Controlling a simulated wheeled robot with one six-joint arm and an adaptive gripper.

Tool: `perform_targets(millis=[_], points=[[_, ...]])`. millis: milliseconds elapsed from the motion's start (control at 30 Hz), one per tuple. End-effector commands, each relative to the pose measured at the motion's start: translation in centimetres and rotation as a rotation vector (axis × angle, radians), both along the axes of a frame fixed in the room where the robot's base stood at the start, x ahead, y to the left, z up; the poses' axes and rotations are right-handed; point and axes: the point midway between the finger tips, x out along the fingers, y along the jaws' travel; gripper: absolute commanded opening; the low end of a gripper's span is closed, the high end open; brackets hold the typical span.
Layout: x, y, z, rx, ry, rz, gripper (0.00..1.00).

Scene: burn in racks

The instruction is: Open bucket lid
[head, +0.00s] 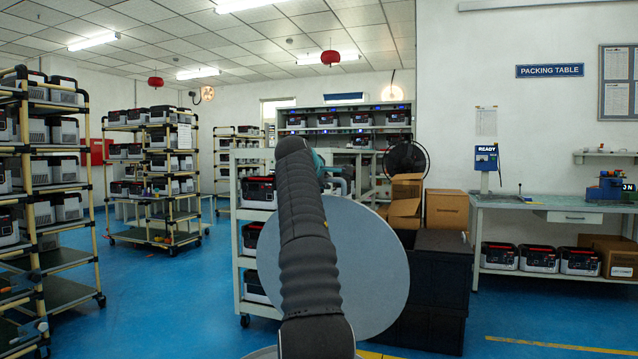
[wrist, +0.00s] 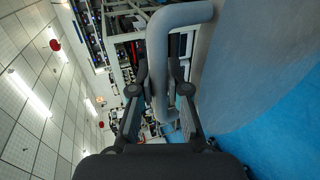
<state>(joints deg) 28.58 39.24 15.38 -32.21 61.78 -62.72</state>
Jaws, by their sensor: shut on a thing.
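The bucket lid (head: 372,262) is a round, flat grey disc. In the head view it stands on edge, tilted, behind my dark ribbed arm, which covers its left part. In the wrist view the lid (wrist: 250,75) fills the right side, and its thick grey bar handle (wrist: 182,14) bends down between my fingers. My gripper (wrist: 158,92) is shut on the handle. In the head view my gripper is mostly hidden behind the arm. A pale grey curved edge (head: 262,353) shows at the bottom of the head view; I cannot tell whether it is the bucket's rim.
Black crates (head: 440,285) with open cardboard boxes (head: 405,208) stand close behind the lid on the right. A white rack of devices (head: 250,230) stands behind on the left. A packing table (head: 555,205) is at the right. Blue floor (head: 165,290) is clear at the left.

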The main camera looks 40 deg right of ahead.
Motion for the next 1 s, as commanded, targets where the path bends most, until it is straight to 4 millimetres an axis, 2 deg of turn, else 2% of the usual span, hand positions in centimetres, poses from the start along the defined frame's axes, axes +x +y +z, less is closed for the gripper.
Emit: perform_targets(millis=[633,667,767,1000], points=[[-0.39,-1.04,-0.32,0.002,0.004,-0.007,0.00],[-0.39,-1.05,-0.34,0.002,0.004,-0.007,0.17],[-0.37,-1.00,-0.32,0.002,0.004,-0.006,0.41],[-0.20,-0.67,-0.16,0.001,0.001,-0.001,0.41]])
